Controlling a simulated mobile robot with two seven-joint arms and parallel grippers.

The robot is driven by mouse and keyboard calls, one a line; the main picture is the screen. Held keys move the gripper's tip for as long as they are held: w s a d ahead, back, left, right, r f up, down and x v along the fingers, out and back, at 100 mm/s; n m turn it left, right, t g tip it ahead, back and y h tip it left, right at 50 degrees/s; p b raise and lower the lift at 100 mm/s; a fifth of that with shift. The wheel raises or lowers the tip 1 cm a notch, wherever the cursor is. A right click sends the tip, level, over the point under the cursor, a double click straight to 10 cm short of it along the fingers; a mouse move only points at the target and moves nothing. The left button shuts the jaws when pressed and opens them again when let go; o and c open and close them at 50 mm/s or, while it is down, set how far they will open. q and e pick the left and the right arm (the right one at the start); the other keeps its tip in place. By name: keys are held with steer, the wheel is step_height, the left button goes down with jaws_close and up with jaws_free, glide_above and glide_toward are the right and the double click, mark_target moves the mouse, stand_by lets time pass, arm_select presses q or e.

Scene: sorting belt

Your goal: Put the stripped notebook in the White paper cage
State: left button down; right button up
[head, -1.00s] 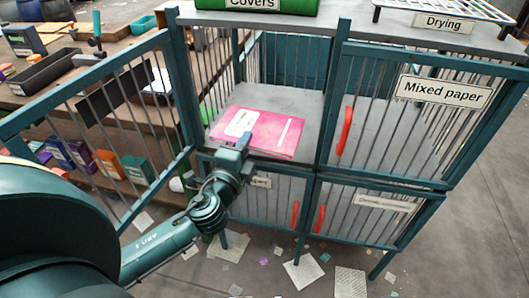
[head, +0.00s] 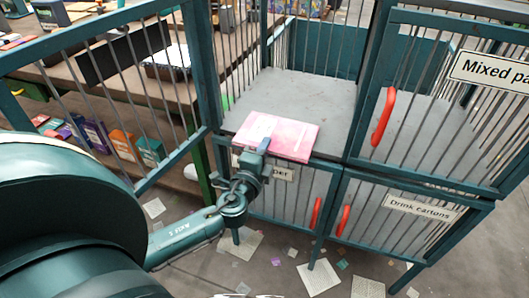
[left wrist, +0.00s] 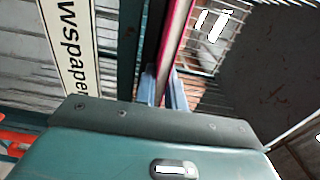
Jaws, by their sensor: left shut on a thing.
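The notebook is a flat pink rectangle (head: 290,138) with a pale patch at its left. In the head view it overlaps the front part of the grey floor (head: 315,92) of the upper left cage compartment, its near edge at the front rim. I cannot tell whether it touches the floor. My left gripper (head: 264,146) is shut on its near edge. In the left wrist view its fingers (left wrist: 165,90) pinch the thin pink notebook (left wrist: 178,40), seen edge-on. No label reading "White paper" shows. My right gripper is not in view.
The compartment's barred door (head: 100,85) stands open to the left, with a dark plate on it. The "Mixed paper" door (head: 440,110) at the right and the lower "Drink cartons" door (head: 385,220) are shut. A "Newspaper" label (left wrist: 72,45) shows below. Papers lie on the floor.

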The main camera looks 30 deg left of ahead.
arm_select(q)
steer(key=c, duration=1.9)
jaws_free()
steer(key=shift+f, duration=0.2)
steer(key=shift+c, duration=0.2)
steer(key=o, duration=0.5)
steer(key=shift+r, duration=0.1)
steer(key=shift+c, duration=0.2)
